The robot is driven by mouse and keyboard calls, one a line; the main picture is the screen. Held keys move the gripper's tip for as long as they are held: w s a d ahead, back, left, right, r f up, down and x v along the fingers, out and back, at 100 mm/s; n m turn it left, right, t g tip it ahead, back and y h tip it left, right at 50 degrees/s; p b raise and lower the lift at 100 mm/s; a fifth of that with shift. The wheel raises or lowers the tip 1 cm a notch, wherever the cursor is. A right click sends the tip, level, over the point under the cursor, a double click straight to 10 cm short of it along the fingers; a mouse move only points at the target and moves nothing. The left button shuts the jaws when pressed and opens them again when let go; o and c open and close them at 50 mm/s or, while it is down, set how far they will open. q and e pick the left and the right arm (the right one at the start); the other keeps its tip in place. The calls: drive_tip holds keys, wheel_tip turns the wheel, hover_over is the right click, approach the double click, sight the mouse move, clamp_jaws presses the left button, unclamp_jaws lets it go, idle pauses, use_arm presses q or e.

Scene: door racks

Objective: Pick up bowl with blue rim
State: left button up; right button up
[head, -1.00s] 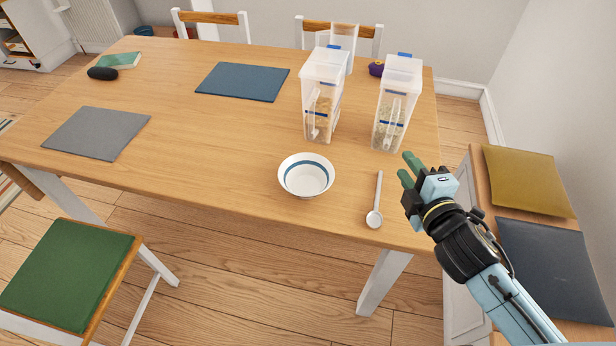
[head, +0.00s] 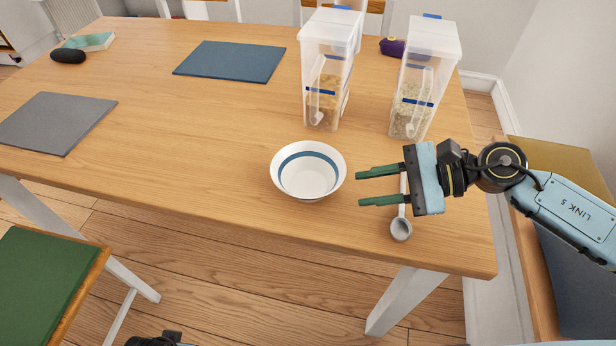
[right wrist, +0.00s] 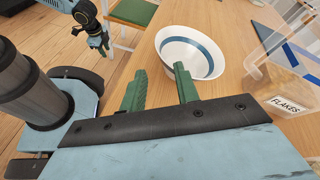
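A white bowl with a blue band inside its rim (head: 308,191) stands upright and empty near the front edge of the wooden table. It also shows in the right wrist view (right wrist: 203,68), just beyond the fingertips. My right gripper (head: 358,188) is open and empty, with its green fingers pointing left at the bowl from its right side, a small gap apart from it. In the right wrist view its two fingers (right wrist: 160,74) are spread with nothing between them. My left gripper is not clearly in the head view; only a dark part of an arm shows at the bottom edge.
Two clear containers with dry food (head: 327,100) (head: 411,105) stand behind the bowl. A blue placemat (head: 230,62) and a grey placemat (head: 56,122) lie left on the table (head: 190,140). Table space left of the bowl is clear.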

sight(327, 194)
drive_tip(key=x, duration=1)
drive_tip(key=shift+w+a, duration=0.1)
clamp_jaws()
